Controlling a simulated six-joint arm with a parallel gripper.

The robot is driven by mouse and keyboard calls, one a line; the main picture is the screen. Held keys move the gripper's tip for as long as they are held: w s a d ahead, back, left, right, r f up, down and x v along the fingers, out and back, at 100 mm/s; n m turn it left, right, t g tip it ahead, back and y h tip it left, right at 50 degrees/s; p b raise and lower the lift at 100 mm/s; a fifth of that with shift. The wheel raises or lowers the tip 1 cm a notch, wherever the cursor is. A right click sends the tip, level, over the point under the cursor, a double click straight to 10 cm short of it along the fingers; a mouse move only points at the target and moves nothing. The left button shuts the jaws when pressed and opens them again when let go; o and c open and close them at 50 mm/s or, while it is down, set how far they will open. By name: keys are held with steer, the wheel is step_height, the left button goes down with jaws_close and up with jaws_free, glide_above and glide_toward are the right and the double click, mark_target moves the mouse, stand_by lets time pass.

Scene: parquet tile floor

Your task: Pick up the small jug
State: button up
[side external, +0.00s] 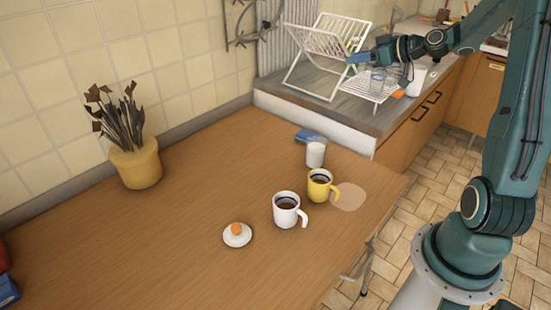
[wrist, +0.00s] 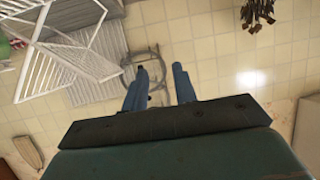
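No thing is clearly recognisable as a small jug. In the side view, a small plain white vessel (side external: 316,154) stands upright on the wooden table, behind a yellow mug (side external: 319,188) and a white mug (side external: 285,212), both with dark contents. Whether the vessel has a handle or spout is too small to tell. My gripper (side external: 357,60) is up at the back right, by the dish rack and well away from the table vessels. In the wrist view, my gripper's blue fingers (wrist: 160,88) are apart with nothing between them.
A white dish rack (side external: 322,44) stands on the counter (side external: 300,92), with a glass (side external: 378,80) near my arm. The table also holds a potted plant (side external: 137,164), a saucer with an orange-brown item (side external: 237,236) and a blue sponge-like block (side external: 308,136). The table's left middle is clear.

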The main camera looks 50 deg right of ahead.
mark_target(325, 141)
step_height(325, 141, down, 29)
steer(key=shift+r, duration=0.15)
steer(key=shift+w+a+f, duration=0.1)
steer(key=shift+w+f, duration=0.1)
steer(key=shift+w, duration=0.4)
steer(key=shift+w, duration=0.1)
steer(key=shift+x, duration=3.05)
steer(key=shift+f, duration=0.1)
steer(key=shift+c, duration=0.5)
jaws_close()
